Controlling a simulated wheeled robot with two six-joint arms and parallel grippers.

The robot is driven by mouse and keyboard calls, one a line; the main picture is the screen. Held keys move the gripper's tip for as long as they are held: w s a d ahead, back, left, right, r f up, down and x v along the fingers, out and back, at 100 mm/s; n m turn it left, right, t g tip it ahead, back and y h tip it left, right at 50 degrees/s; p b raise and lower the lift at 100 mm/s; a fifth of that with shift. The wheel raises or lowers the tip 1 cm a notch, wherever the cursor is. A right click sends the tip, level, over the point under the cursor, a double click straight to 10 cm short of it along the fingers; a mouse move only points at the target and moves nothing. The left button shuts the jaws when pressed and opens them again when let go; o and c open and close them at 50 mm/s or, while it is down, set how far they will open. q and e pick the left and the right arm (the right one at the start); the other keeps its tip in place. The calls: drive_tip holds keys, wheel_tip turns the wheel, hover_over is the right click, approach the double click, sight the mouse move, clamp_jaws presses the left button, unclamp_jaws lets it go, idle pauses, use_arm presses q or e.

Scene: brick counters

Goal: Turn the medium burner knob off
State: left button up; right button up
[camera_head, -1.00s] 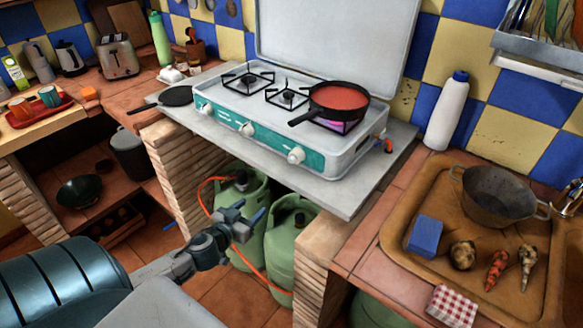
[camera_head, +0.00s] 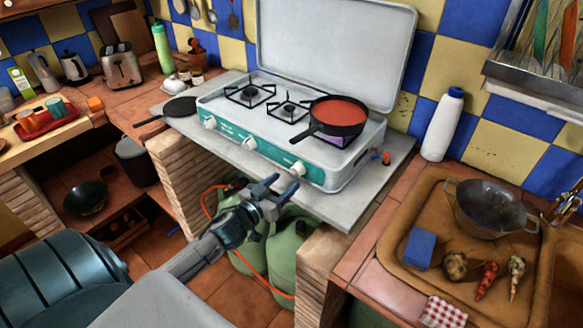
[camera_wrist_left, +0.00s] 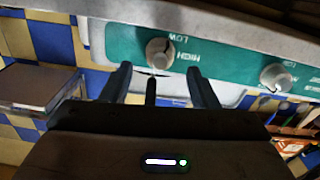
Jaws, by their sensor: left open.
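The white camping stove (camera_head: 270,122) has a teal front panel with a left knob (camera_head: 209,122), a middle knob (camera_head: 249,143) and a right knob (camera_head: 297,168). I cannot tell which is the medium one. A pan of red sauce (camera_head: 340,112) sits on the right burner, with a purple glow (camera_head: 333,141) under it. My left gripper (camera_head: 281,185) is open and empty, in front of and below the right knob. In the left wrist view one knob (camera_wrist_left: 160,52) appears beyond and between the open fingertips (camera_wrist_left: 160,71), apart from them. Another knob (camera_wrist_left: 276,76) is at the right.
The grey slab (camera_head: 345,207) under the stove overhangs green gas bottles (camera_head: 292,255) with an orange hose. A brick pillar (camera_head: 318,262) stands right of them. A white bottle (camera_head: 442,125) and a colander (camera_head: 490,207) are on the right counter.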

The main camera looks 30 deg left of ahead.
sight(292, 176)
use_arm(q)
drive_tip(key=shift+w+r+p, duration=0.3)
drive_tip(key=shift+w+p, duration=0.55)
drive_tip(key=shift+w, duration=0.05)
drive_tip(key=shift+w+f+b, duration=0.3)
drive_tip(key=shift+f+b, duration=0.1)
drive_tip(key=shift+b, duration=0.25)
drive_tip(key=shift+w+d+b, duration=0.1)
drive_tip(key=shift+w+b, duration=0.25)
drive_tip(key=shift+w, duration=0.6)
use_arm(e)
drive_tip(key=shift+r, duration=0.15)
use_arm(q)
drive_tip(key=shift+r, duration=0.1)
use_arm(e)
drive_tip(key=shift+d, duration=0.1)
use_arm(q)
drive_tip(key=c, duration=1)
use_arm(e)
drive_tip(key=shift+w, duration=0.1)
